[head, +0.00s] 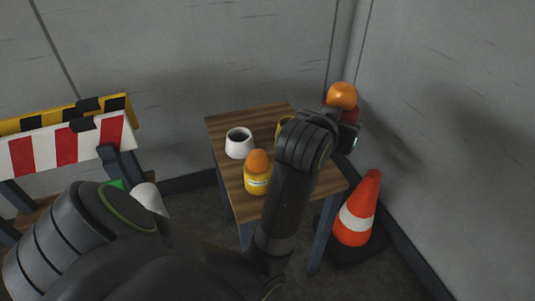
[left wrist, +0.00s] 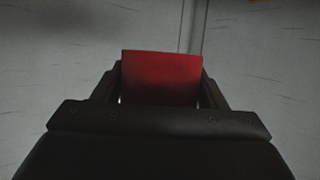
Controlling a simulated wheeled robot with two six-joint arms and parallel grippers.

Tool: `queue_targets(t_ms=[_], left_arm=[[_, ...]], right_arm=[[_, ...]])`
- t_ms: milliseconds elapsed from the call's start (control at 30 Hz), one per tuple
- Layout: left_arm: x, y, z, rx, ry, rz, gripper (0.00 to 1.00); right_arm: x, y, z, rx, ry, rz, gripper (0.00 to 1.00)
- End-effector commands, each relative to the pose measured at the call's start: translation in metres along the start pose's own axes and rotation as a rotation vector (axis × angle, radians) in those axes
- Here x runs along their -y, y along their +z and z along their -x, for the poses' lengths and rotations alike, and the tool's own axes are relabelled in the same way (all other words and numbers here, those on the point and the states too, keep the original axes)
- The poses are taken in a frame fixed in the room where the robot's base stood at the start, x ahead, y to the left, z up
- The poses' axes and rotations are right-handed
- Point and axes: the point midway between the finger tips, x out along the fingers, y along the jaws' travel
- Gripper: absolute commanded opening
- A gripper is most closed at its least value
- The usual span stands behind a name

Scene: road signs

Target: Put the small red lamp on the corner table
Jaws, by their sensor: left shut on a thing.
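The small red lamp (head: 341,95) shows an orange dome above a red body, mostly hidden behind my gripper in the head view. My left gripper (head: 345,122) is shut on it. In the left wrist view the lamp's red body (left wrist: 161,78) sits between the two fingers. The corner table (head: 262,117) has a brown wooden top and dark legs. The gripper and lamp appear over or just beyond its back right edge; I cannot tell which. My forearm covers the table's right part. The right gripper is not in view.
On the table stand a white cup (head: 239,142), a yellow lamp with orange dome (head: 257,182) and a yellow thing (head: 284,124) half hidden by my arm. An orange cone (head: 357,210) stands right of the table. Striped barriers (head: 66,145) are at left. Walls meet behind.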

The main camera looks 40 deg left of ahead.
Motion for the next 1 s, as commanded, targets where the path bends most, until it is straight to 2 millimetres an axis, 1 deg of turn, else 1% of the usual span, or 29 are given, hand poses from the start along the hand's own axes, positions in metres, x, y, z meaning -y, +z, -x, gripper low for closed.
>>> queue_targets(t_ms=[33,100,300,500,600,800,867,1000], left_arm=[[0.004,0.008,-0.011,0.009,-0.054,0.03,0.35],[0.013,0.013,-0.023,0.012,-0.141,0.069,0.35],[0.035,0.033,-0.052,0.017,-0.388,0.16,0.35],[0.051,0.052,-0.072,0.009,-0.627,0.246,0.35],[0.057,0.059,-0.077,-0.001,-0.722,0.282,0.35],[0.061,0.069,-0.082,-0.012,-0.818,0.323,0.35],[0.062,0.077,-0.085,-0.012,-0.828,0.326,0.35],[0.063,0.1,-0.095,-0.012,-0.831,0.327,0.35]], right_arm=[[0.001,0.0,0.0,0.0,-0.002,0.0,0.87],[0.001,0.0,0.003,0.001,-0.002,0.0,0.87],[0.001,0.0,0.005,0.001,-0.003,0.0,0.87],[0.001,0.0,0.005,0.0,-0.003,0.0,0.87],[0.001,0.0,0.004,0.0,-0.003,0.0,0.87],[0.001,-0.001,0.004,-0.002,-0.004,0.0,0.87],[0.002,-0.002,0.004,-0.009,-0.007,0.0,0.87],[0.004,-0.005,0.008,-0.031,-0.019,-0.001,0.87]])
